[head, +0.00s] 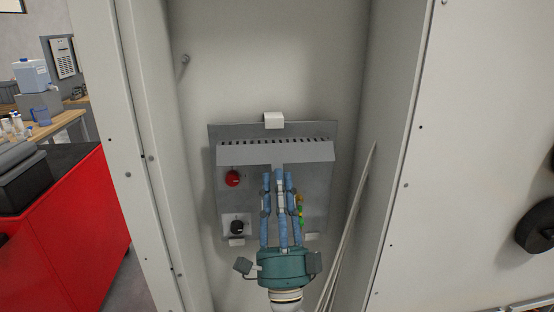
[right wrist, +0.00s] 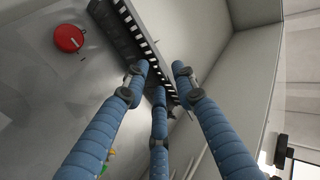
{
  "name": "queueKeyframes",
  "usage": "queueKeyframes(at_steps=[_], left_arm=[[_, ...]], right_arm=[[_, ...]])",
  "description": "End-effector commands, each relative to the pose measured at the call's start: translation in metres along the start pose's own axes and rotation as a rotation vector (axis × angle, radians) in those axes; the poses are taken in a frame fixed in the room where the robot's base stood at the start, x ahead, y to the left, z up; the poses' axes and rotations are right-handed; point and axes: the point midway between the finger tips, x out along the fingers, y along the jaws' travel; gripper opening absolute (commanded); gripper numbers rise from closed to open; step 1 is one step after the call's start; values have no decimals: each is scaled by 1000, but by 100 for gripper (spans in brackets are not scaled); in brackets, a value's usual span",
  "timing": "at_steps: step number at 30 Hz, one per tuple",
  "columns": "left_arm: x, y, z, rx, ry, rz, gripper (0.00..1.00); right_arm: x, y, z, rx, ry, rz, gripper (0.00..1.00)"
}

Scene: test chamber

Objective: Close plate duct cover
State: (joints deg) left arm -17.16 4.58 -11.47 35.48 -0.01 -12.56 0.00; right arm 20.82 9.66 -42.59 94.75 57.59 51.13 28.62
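The grey duct cover (head: 275,153) is a plain panel on the upper part of a grey plate (head: 222,200) inside the cabinet. A row of dark slots runs along its top edge. In the right wrist view the slotted duct edge (right wrist: 147,40) runs diagonally from the top. My right gripper (head: 279,173) has blue fingers that point up, with their tips at the cover's lower edge in the head view. In the right wrist view the fingers (right wrist: 159,75) are apart with nothing seen held between them. Contact with the cover cannot be told. My left gripper is not in view.
Green and yellow parts (head: 300,211) are partly hidden behind the fingers. Cabinet walls rise close on both sides. Pale rods (head: 350,220) lean at the right. A red cabinet (head: 90,215) stands outside.

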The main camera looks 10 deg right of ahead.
Motion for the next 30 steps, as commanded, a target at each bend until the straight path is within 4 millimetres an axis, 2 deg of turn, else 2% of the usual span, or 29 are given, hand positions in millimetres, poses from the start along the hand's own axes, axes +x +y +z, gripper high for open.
queueKeyframes(at_steps=[1,6,17,21,22,27,30], left_arm=[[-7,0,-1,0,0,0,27],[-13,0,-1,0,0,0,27],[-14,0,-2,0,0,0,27],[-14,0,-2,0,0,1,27],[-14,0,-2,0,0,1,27],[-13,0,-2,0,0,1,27],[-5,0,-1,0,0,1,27]], right_arm=[[12,-3,0,-1,0,-2,27],[29,-1,0,0,-1,-1,27],[33,0,0,1,-1,1,27],[33,0,0,1,-1,1,3],[33,0,0,1,-1,1,0],[33,1,0,1,-1,1,0],[31,4,0,0,0,-8,0]])
